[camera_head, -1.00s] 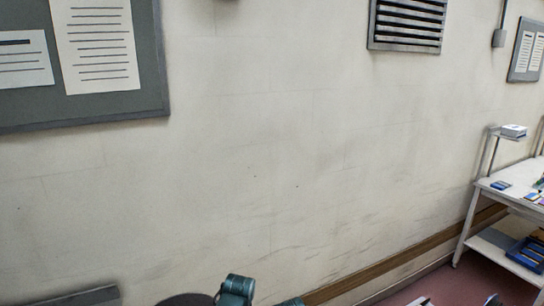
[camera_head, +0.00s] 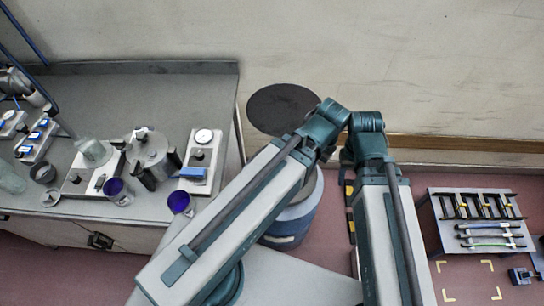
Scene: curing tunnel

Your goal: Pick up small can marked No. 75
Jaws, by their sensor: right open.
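I cannot make out any small can marked No. 75, and no such label is readable. A silver round vessel (camera_head: 150,152) stands on the bench at the left; I cannot tell whether it is a can. My teal and grey arm links fill the lower middle of the view, bent at a joint near its centre. They hide part of the floor and what stands behind them. The jaws of my right gripper are hard to make out here, and nothing is seen held in them. My left gripper is not seen.
The grey bench (camera_head: 190,90) carries two blue cups, one (camera_head: 180,203) at its edge, a gauge box (camera_head: 203,160) and glassware. A blue drum (camera_head: 287,238) and a dark round disc (camera_head: 283,108) are beside the bench. A small rack (camera_head: 437,232) stands at the right. Some reddish floor is clear.

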